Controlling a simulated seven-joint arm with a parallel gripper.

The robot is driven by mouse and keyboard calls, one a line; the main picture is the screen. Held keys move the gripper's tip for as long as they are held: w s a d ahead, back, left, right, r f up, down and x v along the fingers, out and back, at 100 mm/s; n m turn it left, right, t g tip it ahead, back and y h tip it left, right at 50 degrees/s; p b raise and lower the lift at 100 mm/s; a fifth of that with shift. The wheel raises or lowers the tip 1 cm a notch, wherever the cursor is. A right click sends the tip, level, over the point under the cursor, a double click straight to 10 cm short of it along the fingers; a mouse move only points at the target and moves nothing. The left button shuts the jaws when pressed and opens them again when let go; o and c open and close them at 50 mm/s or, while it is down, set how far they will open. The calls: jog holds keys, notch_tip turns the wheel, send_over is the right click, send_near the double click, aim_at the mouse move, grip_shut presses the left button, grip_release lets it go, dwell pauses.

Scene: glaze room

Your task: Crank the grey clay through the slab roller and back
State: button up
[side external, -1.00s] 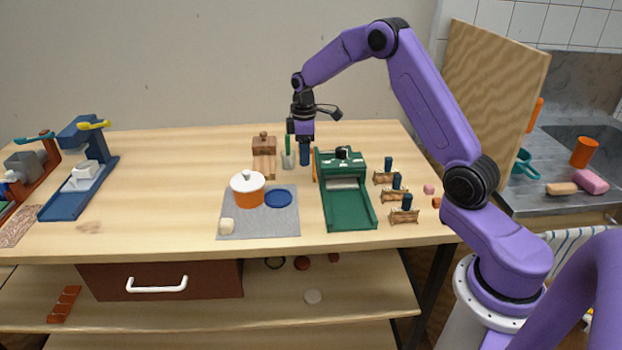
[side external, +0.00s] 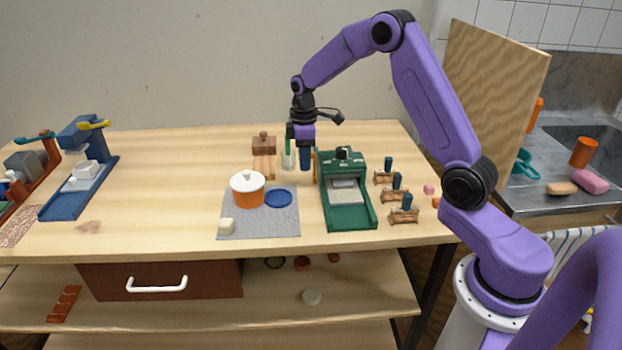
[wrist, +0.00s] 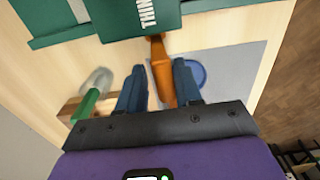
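The green slab roller (side external: 349,218) stands right of centre on the bench; its housing also shows at the top of the wrist view (wrist: 118,18), with part of a white label. The grey clay (side external: 348,197) lies flat on the roller's front bed, just out from under the housing. The orange crank handle (side external: 314,166) is on the roller's left side. My gripper (side external: 305,168) is at that side.
A grey mat (side external: 260,227) left of the roller bears an orange pot (side external: 248,197) and a blue disc (side external: 278,198). Several small wooden stands (side external: 396,195) are close on the right.

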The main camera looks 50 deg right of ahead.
jog(key=shift+s, duration=0.1)
jog(key=shift+s+a+r, duration=0.25)
jog(key=shift+s+a, duration=0.35)
jog(key=shift+s, duration=0.05)
jog(key=shift+s+a+f, duration=0.35)
jog(key=shift+s+a, duration=0.15)
jog(key=shift+a, duration=0.05)
jog(key=shift+s+a+f, duration=0.3)
jog(key=shift+s+a, duration=0.2)
jog(key=shift+a, duration=0.05)
jog(key=shift+s+a+f, duration=0.55)
jog(key=shift+a+f, duration=0.05)
jog(key=shift+f, duration=0.2)
jog(key=shift+w+d, duration=0.2)
jog(key=shift+d, duration=0.05)
